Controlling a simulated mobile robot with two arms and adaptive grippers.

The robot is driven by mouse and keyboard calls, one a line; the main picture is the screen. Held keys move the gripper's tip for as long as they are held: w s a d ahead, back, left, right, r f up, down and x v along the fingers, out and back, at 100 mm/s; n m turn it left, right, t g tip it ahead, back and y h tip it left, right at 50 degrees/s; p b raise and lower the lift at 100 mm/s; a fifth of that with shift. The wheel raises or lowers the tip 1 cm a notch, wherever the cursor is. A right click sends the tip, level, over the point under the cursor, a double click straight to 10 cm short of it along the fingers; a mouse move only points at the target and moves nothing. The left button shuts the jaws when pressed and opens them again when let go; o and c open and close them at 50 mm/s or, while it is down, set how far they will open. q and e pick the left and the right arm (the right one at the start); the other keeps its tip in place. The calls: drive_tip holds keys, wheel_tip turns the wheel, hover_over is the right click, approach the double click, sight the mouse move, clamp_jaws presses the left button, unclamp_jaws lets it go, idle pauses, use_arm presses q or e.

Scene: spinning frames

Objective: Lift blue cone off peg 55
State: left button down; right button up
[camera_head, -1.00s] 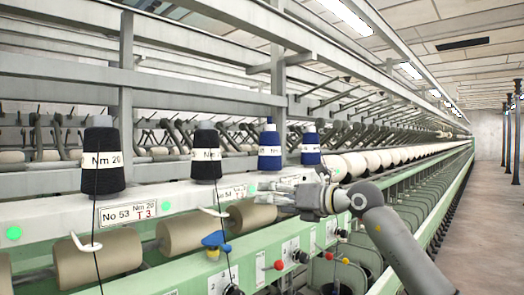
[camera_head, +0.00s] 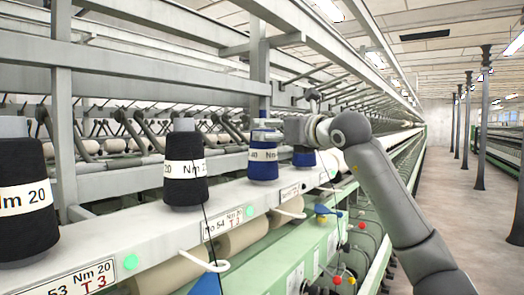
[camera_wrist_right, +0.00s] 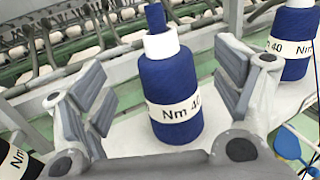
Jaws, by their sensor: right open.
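A blue cone of yarn (camera_head: 263,168) with a white band stands upright on the machine's ledge, with a blue tip above its white top. In the right wrist view the same blue cone (camera_wrist_right: 172,75), marked Nm 40, stands between the spread fingers of my right gripper (camera_wrist_right: 163,95), with gaps on both sides. In the head view my right gripper (camera_head: 283,129) is at the height of the cone's top and partly overlaps it. It is open and empty. The peg is hidden inside the cone, and its number cannot be read. My left gripper is not in view.
A second blue cone (camera_head: 304,158) stands close on the right, partly behind my gripper. Black cones (camera_head: 185,170) stand to the left on the ledge (camera_head: 140,240). Machine uprights and rails (camera_head: 62,120) rise behind. The aisle floor (camera_head: 475,220) at right is clear.

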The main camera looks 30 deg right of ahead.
drive_tip(key=w+p, duration=0.2)
drive_tip(key=w, duration=0.2)
drive_tip(key=shift+d+r+p, duration=0.2)
drive_tip(key=shift+r+p, duration=0.15)
drive_tip(key=shift+p, duration=0.05)
drive_tip(key=shift+w+p, duration=0.55)
drive_tip(key=shift+w, duration=0.4)
drive_tip(key=shift+w+f, duration=0.2)
drive_tip(key=shift+w, duration=0.2)
drive_tip(key=shift+s, duration=0.1)
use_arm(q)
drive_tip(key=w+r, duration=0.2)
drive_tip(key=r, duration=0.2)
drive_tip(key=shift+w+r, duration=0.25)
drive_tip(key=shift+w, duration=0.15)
use_arm(e)
drive_tip(key=shift+r, duration=0.1)
drive_tip(key=c, duration=1.9)
